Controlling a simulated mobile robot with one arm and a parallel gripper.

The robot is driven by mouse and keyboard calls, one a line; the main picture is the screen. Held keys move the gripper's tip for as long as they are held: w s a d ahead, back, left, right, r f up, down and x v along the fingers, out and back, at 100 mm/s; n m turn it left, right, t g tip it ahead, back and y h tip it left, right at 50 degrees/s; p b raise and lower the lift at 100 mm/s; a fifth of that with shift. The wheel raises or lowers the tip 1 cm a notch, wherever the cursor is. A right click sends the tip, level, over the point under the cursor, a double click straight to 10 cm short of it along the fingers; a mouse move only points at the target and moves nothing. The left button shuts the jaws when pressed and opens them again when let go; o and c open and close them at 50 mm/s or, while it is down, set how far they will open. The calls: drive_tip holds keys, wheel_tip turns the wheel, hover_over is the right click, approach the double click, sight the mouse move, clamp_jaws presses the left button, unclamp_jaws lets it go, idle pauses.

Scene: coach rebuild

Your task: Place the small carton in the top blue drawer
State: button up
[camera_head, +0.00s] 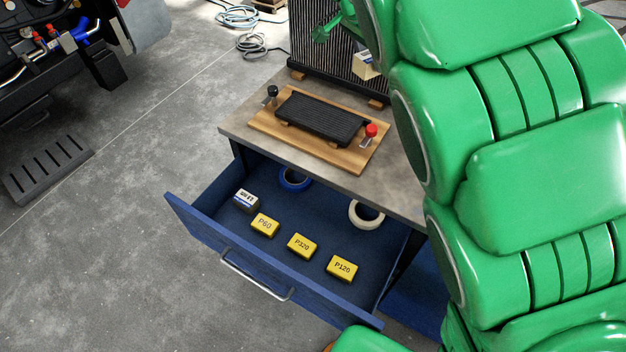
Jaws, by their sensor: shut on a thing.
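The top blue drawer (180,210) is pulled open at the front of the cabinet under a grey worktop. A small pale carton (365,67) shows beside my green arm, above the back right of the worktop. My gripper (358,42) is shut on this carton and holds it up, apart from the drawer. My arm hides most of the gripper and part of the carton.
The drawer holds yellow blocks marked P60 (265,225), P320 (302,245) and P120 (342,268), a white-and-dark box (246,201), a blue tape roll (294,180) and a cream tape roll (367,214). A radiator (310,40) and wooden board (350,158) occupy the worktop.

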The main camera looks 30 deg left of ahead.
drive_tip(key=s+a+f+m, duration=0.2)
drive_tip(key=s+a+f, duration=0.1)
drive_tip(key=s+f, duration=0.1)
drive_tip(key=s+a+f+m+g+h, duration=0.1)
drive_tip(key=s+a+f+m, duration=0.1)
drive_tip(key=s+f, duration=0.3)
drive_tip(key=s+a+f+m, duration=0.2)
drive_tip(key=s+a+f, duration=0.2)
drive_tip(key=s, duration=0.3)
drive_tip(key=shift+s+f+h, duration=0.3)
drive_tip(key=shift+f+h, duration=0.1)
drive_tip(key=shift+f, duration=0.35)
drive_tip(key=s+a+f+m+g, duration=0.1)
drive_tip(key=s+a+f+m, duration=0.25)
drive_tip(key=s, duration=0.55)
drive_tip(key=n+t+y, duration=0.3)
drive_tip(key=n+y, duration=0.1)
drive_tip(key=n, duration=1.1)
approach(321, 218)
drive_tip(key=a+r, duration=0.1)
drive_tip(key=shift+w+d+f+m, duration=0.1)
drive_tip(key=shift+w+d+m, duration=0.05)
drive_tip(key=shift+w, duration=0.4)
drive_tip(key=shift+w+d+m, duration=0.1)
drive_tip(key=shift+w+d, duration=0.05)
drive_tip(key=shift+w, duration=0.35)
drive_tip(key=shift+f, duration=2.4)
